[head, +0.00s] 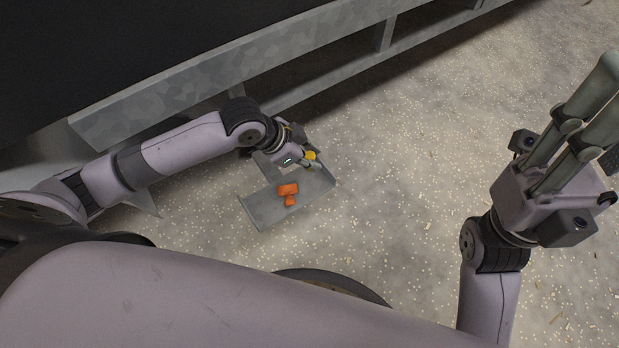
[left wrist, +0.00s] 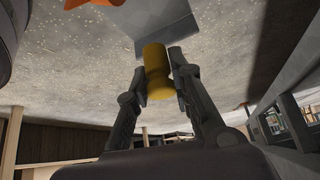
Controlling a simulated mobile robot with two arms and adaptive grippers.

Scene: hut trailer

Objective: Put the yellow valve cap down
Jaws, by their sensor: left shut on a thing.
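The yellow valve cap (head: 311,155) is held between the fingers of my left gripper (head: 312,162) at the far right part of a grey tray. In the left wrist view the cap (left wrist: 157,68) shows as a yellow cylinder between the two fingers (left wrist: 160,85), with the tray corner (left wrist: 165,20) behind it. I cannot tell whether the cap touches the tray. My right gripper (head: 606,98) is raised at the right edge of the head view, with nothing seen in it. Its fingertips are partly cut off, so its opening is unclear.
The grey tray (head: 264,208) holds orange pieces (head: 288,189) near its middle; part of one shows in the left wrist view (left wrist: 92,3). A grey metal bench or frame (head: 215,72) runs along the upper left. The speckled floor (head: 420,130) right of the tray is clear.

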